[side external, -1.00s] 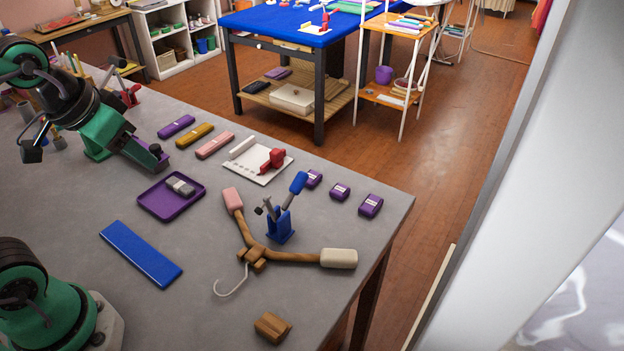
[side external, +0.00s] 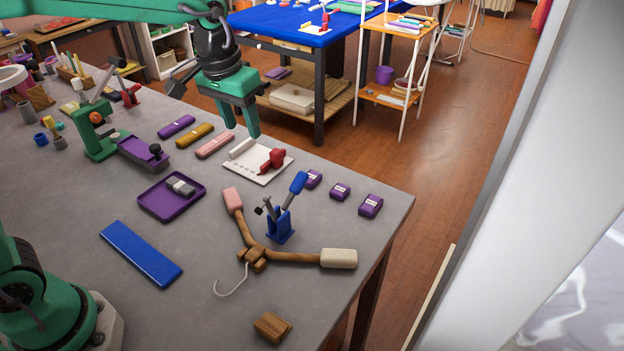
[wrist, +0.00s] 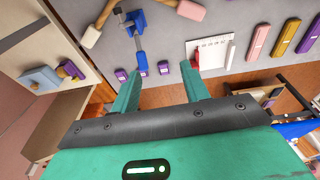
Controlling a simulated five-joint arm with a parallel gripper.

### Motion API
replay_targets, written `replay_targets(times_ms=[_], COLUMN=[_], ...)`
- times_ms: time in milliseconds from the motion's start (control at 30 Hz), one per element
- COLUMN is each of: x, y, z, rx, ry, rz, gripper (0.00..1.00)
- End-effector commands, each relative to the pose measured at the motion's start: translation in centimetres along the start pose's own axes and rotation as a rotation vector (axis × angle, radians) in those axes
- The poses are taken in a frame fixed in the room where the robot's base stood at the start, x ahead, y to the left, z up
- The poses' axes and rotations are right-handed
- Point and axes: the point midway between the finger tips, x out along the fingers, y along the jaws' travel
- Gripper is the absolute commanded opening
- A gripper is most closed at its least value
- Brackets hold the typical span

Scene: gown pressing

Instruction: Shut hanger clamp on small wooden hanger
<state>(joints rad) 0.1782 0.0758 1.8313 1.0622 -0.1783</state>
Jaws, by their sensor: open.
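The small wooden hanger (side external: 290,257) lies on the grey table with a pink pad (side external: 233,200) on one arm, a cream pad (side external: 338,258) on the other and a pale hook. The hanger clamp (side external: 281,228) stands upright in the hanger's bend, with a blue base, a grey bar and a blue handle (side external: 299,182) tilted up. Its bar looks raised off the wood. The clamp also shows in the wrist view (wrist: 136,20), its handle (wrist: 141,58) pointing toward my gripper. My gripper (side external: 240,130) is open and empty, above and behind the clamp; its fingers show in the wrist view (wrist: 161,88).
A white board (side external: 258,172) with a red clamp (side external: 272,160) lies behind the hanger. Several small purple boxes (side external: 340,191) sit right of the handle. A purple tray (side external: 171,205), blue strip (side external: 140,253) and wooden block (side external: 272,326) lie around. The table edge is close at right.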

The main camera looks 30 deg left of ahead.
Motion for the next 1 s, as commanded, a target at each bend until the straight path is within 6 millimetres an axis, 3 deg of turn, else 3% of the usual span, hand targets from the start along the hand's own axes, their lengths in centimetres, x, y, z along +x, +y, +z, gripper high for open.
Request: replay_targets(times_ms=[200,500,700,1000], x=[3.5,8.4,10.0,10.4], y=[2.4,5.3,6.2,6.3], z=[-3.2,-6.0,-6.8,-6.8], rx=[0.002,0.001,0.001,0.000], ry=[-0.069,-0.146,-0.168,-0.171], rz=[-0.008,-0.024,-0.030,-0.031], gripper=[0.45,0.45,0.45,0.45])
